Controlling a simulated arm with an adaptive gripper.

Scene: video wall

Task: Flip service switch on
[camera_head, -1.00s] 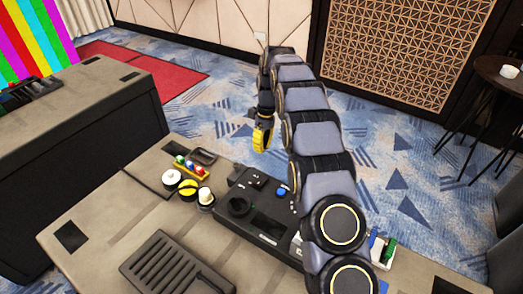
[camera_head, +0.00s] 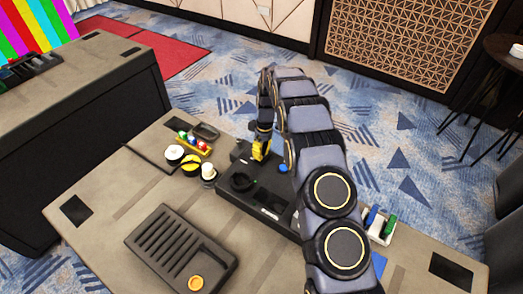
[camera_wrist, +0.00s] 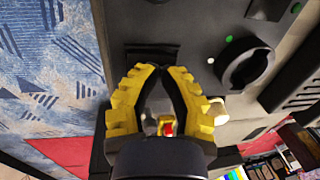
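A dark control panel (camera_head: 228,193) lies on the table, with a round black knob (camera_head: 240,182) and a blue button (camera_head: 284,168). My yellow-fingered gripper (camera_head: 260,152) is over the panel's far edge. In the wrist view my gripper (camera_wrist: 161,69) has its fingertips together, with nothing seen between them. Just past the tips is a dark rectangular fitting (camera_wrist: 150,53) on the panel, perhaps the service switch; no label or position is readable. The knob also shows in the wrist view (camera_wrist: 248,66), near small green lights (camera_wrist: 228,38). My arm hides the panel's right part.
White (camera_head: 174,153), yellow-black (camera_head: 191,162) and cream (camera_head: 208,170) round pieces stand left of the panel, near a yellow strip (camera_head: 192,144) of coloured knobs. A slotted black tray (camera_head: 165,248) with an orange disc (camera_head: 196,283) lies in front. A white holder (camera_head: 381,227) stands right.

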